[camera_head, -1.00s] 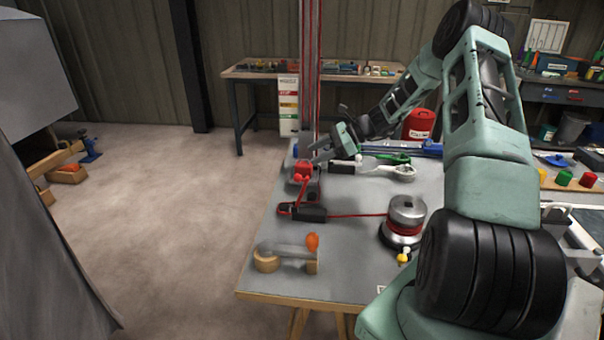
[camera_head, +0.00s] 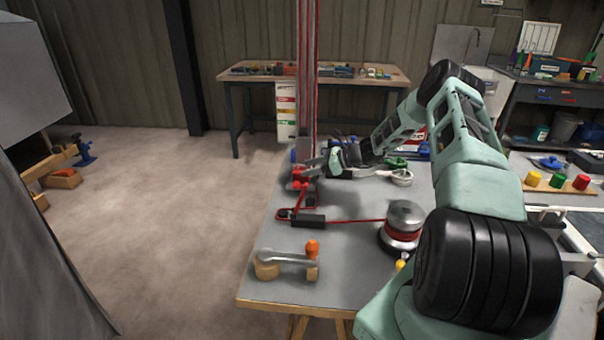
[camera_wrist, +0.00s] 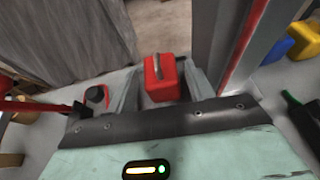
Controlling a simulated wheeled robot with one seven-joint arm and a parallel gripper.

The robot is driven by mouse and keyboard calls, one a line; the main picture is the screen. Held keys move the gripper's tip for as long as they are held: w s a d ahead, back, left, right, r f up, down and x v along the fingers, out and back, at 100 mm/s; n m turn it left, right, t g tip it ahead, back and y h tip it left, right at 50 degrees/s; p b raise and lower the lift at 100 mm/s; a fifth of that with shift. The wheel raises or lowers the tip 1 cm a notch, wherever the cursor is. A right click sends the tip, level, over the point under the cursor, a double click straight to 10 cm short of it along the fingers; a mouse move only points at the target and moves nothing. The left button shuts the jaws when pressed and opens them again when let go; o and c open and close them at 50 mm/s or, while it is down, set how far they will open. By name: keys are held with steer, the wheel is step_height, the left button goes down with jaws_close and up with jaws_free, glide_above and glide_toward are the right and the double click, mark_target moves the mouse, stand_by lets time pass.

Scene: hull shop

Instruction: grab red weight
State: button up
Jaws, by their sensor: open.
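A red block-shaped weight (camera_wrist: 160,90) with a grey handle on top is between the two fingers of my gripper (camera_wrist: 163,82) in the wrist view. The fingers stand on either side of it and are apart; I cannot tell whether either one touches it. In the head view my gripper (camera_head: 308,170) is at the left far part of the grey table, at the red weight (camera_head: 298,179), which it partly hides.
Red vertical lines and a post (camera_head: 307,85) rise close behind my gripper. A spool (camera_head: 404,222) with a red line, a black clamp (camera_head: 308,221) and a wooden block with an orange knob (camera_head: 312,248) are on the table (camera_head: 345,270).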

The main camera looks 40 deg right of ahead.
mark_target(297, 170)
steer(key=shift+f+p+x, duration=0.2)
steer(key=shift+p+x, duration=0.3)
steer(key=shift+x, duration=0.9)
steer(key=shift+f+p+x, duration=0.2)
steer(key=shift+p+x, duration=0.25)
steer(key=shift+x, duration=1)
steer(key=shift+s+d, duration=0.1)
steer(key=shift+s, duration=0.1)
steer(key=c, duration=0.9)
steer(key=shift+r, duration=0.15)
jaws_close()
steer(key=shift+c, duration=1.2)
jaws_free()
steer(key=shift+r, duration=0.1)
